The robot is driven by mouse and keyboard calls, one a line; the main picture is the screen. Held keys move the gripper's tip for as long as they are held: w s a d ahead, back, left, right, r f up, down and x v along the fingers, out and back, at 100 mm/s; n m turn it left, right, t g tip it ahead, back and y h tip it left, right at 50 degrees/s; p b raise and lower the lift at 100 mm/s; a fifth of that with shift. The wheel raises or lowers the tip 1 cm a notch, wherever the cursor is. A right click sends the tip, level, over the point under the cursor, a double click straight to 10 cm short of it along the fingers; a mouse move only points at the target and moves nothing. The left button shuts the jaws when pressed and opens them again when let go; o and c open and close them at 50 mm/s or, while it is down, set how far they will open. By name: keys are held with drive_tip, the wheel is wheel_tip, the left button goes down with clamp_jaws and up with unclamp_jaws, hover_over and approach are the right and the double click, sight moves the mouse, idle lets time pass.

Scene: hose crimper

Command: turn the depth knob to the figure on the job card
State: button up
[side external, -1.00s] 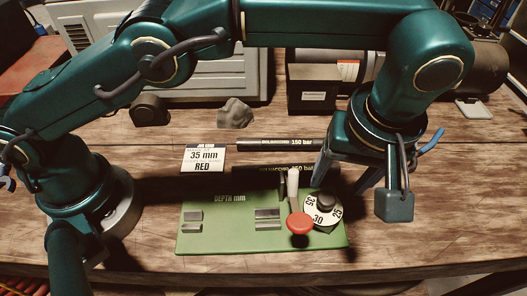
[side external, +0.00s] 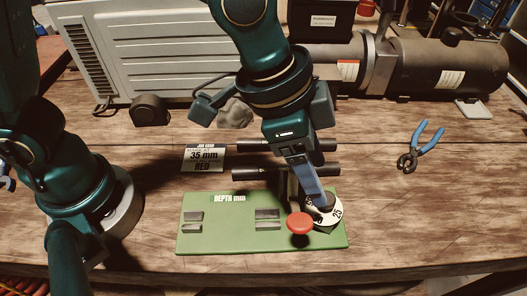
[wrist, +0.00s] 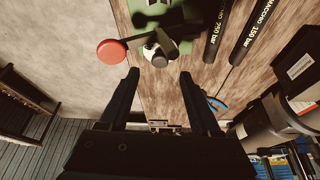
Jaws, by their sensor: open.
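The job card (side external: 203,158) lies behind the green base plate (side external: 218,241) and reads 35 mm, RED. The white depth dial (side external: 334,212) sits at the plate's right end; its 25 shows, while other figures are partly covered by my gripper. The dark knob (side external: 324,201) stands on the dial. My gripper (side external: 318,201) points down at the knob; in the side view I cannot tell whether it touches. In the wrist view my open fingers (wrist: 159,74) are apart, with the knob (wrist: 158,50) just beyond the gap between their tips.
A red ball-topped lever (side external: 300,223) stands just left of the dial. Two black hoses (side external: 285,172) lie behind the plate. Blue-handled pliers (side external: 420,145) lie to the right. The right front bench is clear.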

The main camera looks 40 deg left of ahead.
sight(323, 209)
drive_tip(key=shift+x, duration=2.5)
clamp_jaws()
